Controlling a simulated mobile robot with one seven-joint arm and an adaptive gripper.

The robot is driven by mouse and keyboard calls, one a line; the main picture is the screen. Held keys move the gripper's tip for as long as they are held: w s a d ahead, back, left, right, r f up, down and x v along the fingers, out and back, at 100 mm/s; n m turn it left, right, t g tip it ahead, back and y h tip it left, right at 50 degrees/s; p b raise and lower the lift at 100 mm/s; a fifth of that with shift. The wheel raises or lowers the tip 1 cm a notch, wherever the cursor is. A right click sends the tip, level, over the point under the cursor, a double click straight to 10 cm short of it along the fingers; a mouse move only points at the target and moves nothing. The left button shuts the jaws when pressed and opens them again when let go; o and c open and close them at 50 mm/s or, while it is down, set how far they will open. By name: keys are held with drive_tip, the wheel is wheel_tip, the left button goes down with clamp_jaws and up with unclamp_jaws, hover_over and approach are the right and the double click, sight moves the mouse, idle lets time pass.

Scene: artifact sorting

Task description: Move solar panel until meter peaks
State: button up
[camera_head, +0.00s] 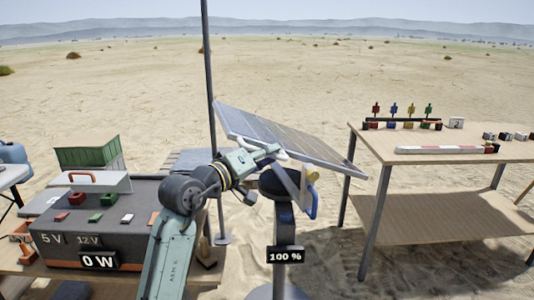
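The solar panel (285,135) is tilted, its right side lower than its left, and is mounted on a dark post (284,230). A sign on the post (285,256) reads 100 %. A display reading 0 W (98,261) is on the front of the dark box at the left. My gripper (280,152) is at the lower front edge of the panel, above the post head. Whether it touches or grips the panel is not clear, and its fingers are too small to read. A blue handle (310,205) and a yellow knob (313,175) show beside the post head.
The dark box (150,200) bears small coloured blocks and 5 V and 12 V labels. A green crate (88,155) stands behind it. A wooden table (420,155) with small items stands at the right. A tall thin pole (208,80) rises behind my arm. Open sand lies beyond.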

clamp_jaws()
idle(0.4)
drive_tip(key=shift+d+r+p, duration=0.3)
drive_tip(key=shift+r+p, duration=0.5)
drive_tip(key=shift+p, duration=0.2)
drive_tip(key=shift+w+d+r+m+g+y+p, duration=0.2)
drive_tip(key=shift+d+r+m+g+y+p, duration=0.3)
drive_tip(key=shift+p, duration=0.35)
drive_tip(key=shift+f, duration=0.15)
drive_tip(key=shift+o, duration=0.2)
unclamp_jaws()
drive_tip(key=shift+f, duration=0.1)
